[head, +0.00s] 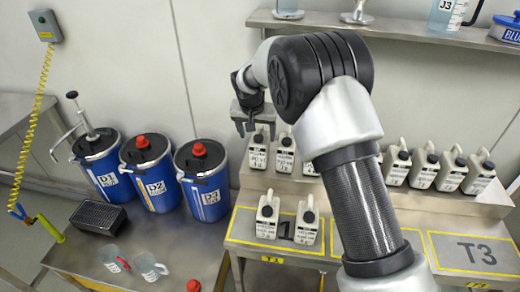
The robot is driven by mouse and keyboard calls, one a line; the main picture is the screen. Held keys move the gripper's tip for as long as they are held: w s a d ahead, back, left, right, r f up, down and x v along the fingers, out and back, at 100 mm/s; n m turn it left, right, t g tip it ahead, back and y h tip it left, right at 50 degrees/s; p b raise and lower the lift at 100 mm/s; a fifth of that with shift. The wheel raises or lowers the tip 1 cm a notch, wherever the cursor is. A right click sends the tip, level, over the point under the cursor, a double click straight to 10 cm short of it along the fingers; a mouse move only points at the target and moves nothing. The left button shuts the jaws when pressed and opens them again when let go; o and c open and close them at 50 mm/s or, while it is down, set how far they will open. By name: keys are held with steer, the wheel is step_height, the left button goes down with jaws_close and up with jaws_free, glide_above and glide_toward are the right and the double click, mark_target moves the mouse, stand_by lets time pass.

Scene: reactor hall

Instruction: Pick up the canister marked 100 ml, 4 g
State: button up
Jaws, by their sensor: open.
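Several white canisters with black caps and labels stand in a row on the raised shelf. The leftmost canister (258,152) is right below my gripper (254,128). My gripper is open and points down at that canister's top; I cannot tell whether it touches it. The neighbouring canister (285,155) stands just to the right. Two more canisters, a left one (267,216) and a right one (307,223), stand on the lower step. The label print is too small to read for 100 ml, 4 g. My arm hides the middle of the row.
Further canisters (423,167) stand right of my arm. A marked area T3 (475,253) on the lower step is empty. Blue drums (151,173) and clear jugs (150,267) are at left. An upper shelf (420,34) holds a J3 jug (446,14) behind my arm.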

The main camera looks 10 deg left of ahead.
steer(key=x, duration=0.7)
steer(key=shift+w+d+f, duration=0.15)
steer(key=shift+d+f, duration=0.05)
steer(key=shift+d, duration=0.05)
steer(key=shift+r, duration=0.1)
steer(key=c, duration=1.5)
